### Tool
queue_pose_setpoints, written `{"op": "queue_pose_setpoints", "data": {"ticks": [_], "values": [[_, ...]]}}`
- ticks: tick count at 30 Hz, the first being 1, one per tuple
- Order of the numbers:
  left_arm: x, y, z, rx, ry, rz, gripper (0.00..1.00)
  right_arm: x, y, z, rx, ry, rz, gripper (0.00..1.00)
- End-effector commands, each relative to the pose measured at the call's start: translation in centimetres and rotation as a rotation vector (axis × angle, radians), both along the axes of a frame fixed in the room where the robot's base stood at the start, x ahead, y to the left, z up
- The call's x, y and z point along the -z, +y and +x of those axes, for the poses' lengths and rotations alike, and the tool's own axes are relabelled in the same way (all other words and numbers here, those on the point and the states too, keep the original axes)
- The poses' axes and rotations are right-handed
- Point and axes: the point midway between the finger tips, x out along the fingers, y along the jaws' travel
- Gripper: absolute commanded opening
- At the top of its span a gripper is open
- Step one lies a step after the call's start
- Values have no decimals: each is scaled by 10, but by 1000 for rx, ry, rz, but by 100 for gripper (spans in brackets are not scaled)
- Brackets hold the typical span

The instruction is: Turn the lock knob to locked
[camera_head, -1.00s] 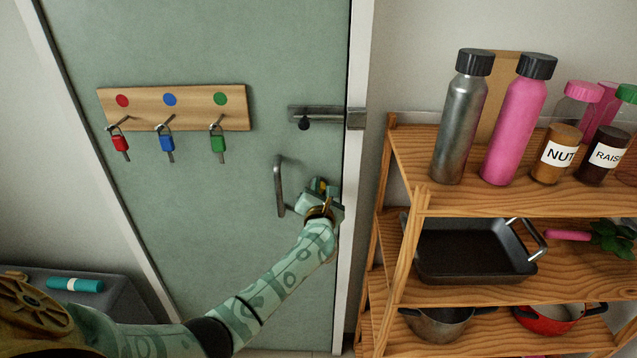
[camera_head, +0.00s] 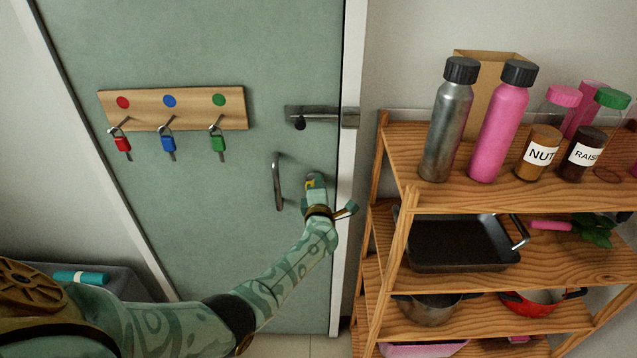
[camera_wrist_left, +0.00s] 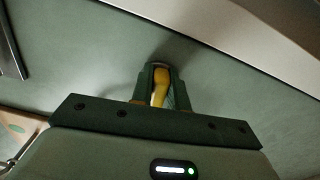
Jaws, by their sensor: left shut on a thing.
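The lock knob is yellow; a small part of it (camera_head: 310,184) shows on the green door (camera_head: 230,60), right of the door handle (camera_head: 277,182). My left gripper (camera_head: 314,180) is at the door, shut on the knob, and hides most of it in the head view. In the left wrist view the yellow knob (camera_wrist_left: 160,86) sits between the two fingers (camera_wrist_left: 161,80). I cannot tell from these views whether the knob is at locked. My right gripper is not in view.
A sliding bolt (camera_head: 312,118) is above the handle. A wooden key rack (camera_head: 185,96) with small padlocks hangs to the left. A wooden shelf (camera_head: 440,196) with bottles, jars and pans stands close on the right of the door frame (camera_head: 349,170).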

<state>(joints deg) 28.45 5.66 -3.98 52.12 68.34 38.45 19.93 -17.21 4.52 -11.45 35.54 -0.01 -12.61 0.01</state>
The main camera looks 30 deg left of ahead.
Motion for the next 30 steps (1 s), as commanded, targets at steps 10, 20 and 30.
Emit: {"op": "queue_pose_setpoints", "data": {"ticks": [10,20,30], "values": [[2,-1,0,1,71,110,0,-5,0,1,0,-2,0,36],[3,-1,0,2,82,130,0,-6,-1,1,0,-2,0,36],[3,-1,0,1,82,129,38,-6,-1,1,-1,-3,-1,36]]}}
